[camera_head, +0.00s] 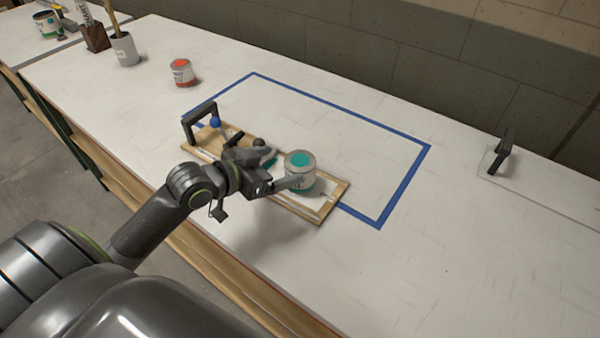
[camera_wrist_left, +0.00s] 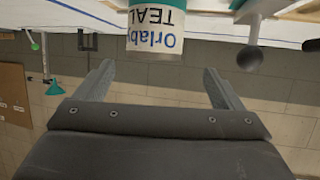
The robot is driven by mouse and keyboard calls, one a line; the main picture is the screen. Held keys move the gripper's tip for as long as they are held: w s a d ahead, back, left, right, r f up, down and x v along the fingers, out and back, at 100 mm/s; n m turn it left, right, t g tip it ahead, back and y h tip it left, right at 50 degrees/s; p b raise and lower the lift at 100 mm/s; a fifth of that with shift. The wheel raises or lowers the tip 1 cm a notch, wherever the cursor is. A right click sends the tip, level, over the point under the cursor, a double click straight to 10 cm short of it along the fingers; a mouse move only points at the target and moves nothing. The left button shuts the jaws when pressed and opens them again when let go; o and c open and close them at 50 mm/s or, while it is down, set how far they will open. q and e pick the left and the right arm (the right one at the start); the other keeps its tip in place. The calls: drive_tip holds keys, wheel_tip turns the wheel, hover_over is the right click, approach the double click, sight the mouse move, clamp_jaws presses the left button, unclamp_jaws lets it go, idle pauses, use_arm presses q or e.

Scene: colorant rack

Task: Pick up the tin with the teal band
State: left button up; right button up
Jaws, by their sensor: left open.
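The tin with teal on its lid and label (camera_head: 301,165) stands upright on the right part of a wooden-framed tray (camera_head: 326,208). My left gripper (camera_head: 284,171) is open and empty, at the left side of the tin. In the wrist view its fingers (camera_wrist_left: 159,66) are spread wider than the tin, which lies ahead between them; whether they touch it I cannot tell. My right gripper is not in view.
Blue tape (camera_head: 335,98) outlines a clear rectangle behind. A red-topped tin (camera_head: 183,72) and a grey cup (camera_head: 124,50) stand far left. Another black handle (camera_head: 501,153) is at right.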

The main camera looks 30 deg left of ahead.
sight(296, 163)
use_arm(q)
drive_tip(key=x, duration=0.3)
drive_tip(key=shift+d+p+x, duration=0.2)
drive_tip(key=shift+x, duration=0.85)
drive_tip(key=shift+d+p+x, duration=0.2)
drive_tip(key=shift+x, duration=0.85)
drive_tip(key=shift+w+d+f, duration=0.15)
drive_tip(key=shift+w+f, duration=0.15)
drive_tip(key=shift+w, duration=0.1)
drive_tip(key=shift+c, duration=0.2)
drive_tip(key=c, duration=1.1)
